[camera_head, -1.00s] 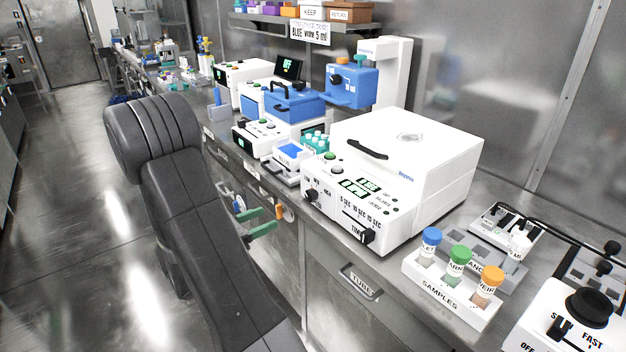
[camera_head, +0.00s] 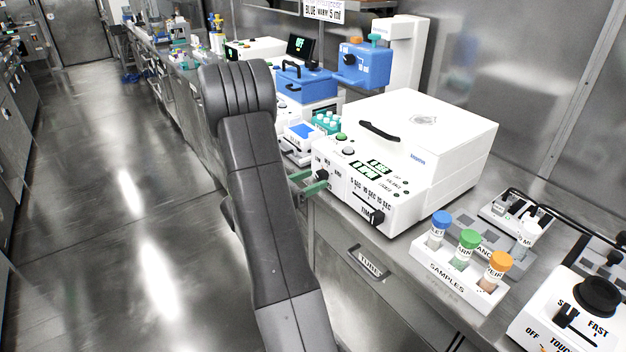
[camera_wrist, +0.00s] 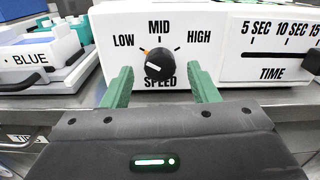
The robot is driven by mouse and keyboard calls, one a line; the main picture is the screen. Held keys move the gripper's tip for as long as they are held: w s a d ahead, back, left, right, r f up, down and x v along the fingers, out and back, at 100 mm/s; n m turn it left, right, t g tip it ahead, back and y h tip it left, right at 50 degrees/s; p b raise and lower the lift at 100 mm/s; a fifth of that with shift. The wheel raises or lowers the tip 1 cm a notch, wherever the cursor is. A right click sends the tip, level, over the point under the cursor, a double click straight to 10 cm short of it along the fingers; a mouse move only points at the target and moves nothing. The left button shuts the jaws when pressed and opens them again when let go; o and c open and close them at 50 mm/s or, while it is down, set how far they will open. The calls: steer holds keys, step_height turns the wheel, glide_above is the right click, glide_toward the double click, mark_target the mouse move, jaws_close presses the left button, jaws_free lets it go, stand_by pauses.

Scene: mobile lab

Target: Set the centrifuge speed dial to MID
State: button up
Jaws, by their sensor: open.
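The white centrifuge (camera_head: 440,165) stands on the bench with its lid shut. Its black speed dial (camera_wrist: 159,66) shows in the wrist view, under the labels LOW, MID and HIGH. A pale mark on the knob lies toward its left side, and an orange mark shows at its upper left, between LOW and MID; the exact setting is hard to tell. In the head view the dial (camera_head: 322,176) is small beside my fingers. My gripper (camera_wrist: 162,86) is open, its green fingers on either side of the dial and apart from it. It also shows in the head view (camera_head: 308,183).
A TIME slider (camera_wrist: 310,62) is right of the dial. A BLUE-labelled tray (camera_wrist: 30,60) is at left. A samples rack (camera_head: 450,275) and a device with a FAST knob (camera_head: 597,297) stand farther right. The floor left of the bench is clear.

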steer(key=shift+w+d, duration=0.3)
steer(key=shift+d, duration=0.15)
steer(key=c, duration=1)
